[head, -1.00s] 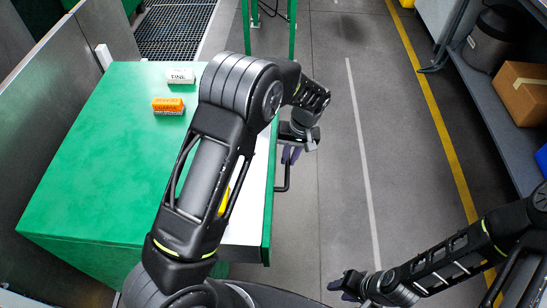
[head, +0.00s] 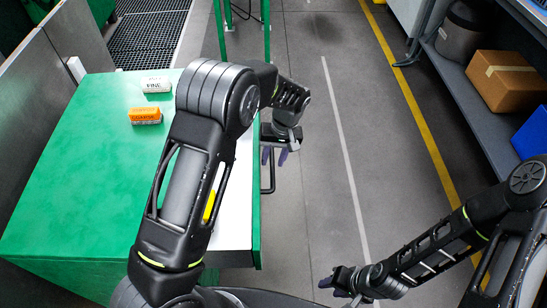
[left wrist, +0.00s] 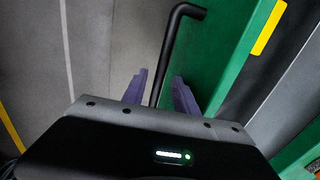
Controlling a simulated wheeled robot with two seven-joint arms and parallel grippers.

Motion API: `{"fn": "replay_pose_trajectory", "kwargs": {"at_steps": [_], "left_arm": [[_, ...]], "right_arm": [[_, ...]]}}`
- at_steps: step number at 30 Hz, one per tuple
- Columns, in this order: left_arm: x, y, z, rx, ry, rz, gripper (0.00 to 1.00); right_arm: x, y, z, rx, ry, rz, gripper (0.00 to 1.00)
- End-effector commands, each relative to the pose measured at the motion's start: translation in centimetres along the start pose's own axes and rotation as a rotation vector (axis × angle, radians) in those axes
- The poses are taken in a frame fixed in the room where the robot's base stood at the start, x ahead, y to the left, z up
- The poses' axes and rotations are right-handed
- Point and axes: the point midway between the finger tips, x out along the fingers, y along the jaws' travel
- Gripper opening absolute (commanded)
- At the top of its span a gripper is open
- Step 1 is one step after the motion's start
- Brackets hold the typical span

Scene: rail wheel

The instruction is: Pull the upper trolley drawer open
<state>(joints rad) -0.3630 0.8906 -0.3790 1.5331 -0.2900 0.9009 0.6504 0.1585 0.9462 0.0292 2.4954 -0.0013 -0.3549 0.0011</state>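The green trolley (head: 60,200) stands at the left in the head view. Its upper drawer (head: 237,215) is partly out on the right side, showing a pale interior behind a green front (left wrist: 228,50). The black bar handle (left wrist: 168,60) is on that front; part of it also shows in the head view (head: 268,187). My left gripper (left wrist: 160,92) is at the handle, with its purple fingers on either side of the bar and small gaps visible, so it looks open. My left arm hides part of the drawer. My right gripper (head: 334,288) is empty and looks open, low over the floor.
A white box (head: 155,84) and an orange box (head: 145,116) lie on the trolley top. A yellow item (head: 210,205) shows in the drawer, partly behind my arm. A shelf with a cardboard box (head: 505,80) stands at the right. The floor between is clear.

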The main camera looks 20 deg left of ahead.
Motion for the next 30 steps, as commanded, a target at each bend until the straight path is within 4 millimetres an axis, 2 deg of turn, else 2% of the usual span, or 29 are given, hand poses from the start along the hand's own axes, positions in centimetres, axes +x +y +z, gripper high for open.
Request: {"fn": "replay_pose_trajectory", "kwargs": {"at_steps": [5, 13, 18, 30], "left_arm": [[-1.2, 0.1, -0.1, 0.000, 0.002, 0.002, 0.35], [-5.5, 0.1, -0.1, 0.000, 0.004, 0.003, 0.35], [-7.4, 0.1, -0.1, 0.000, 0.002, 0.001, 0.35], [-7.8, 0.0, 0.0, 0.000, 0.000, 0.000, 0.35]], "right_arm": [[0.2, 0.1, 0.0, 0.000, 0.000, 0.000, 0.36], [0.8, 0.3, 0.0, 0.000, 0.000, 0.000, 0.36], [0.9, 0.3, 0.0, 0.000, 0.001, 0.000, 0.36], [0.9, 0.3, 0.0, 0.000, 0.001, 0.000, 0.36]]}}
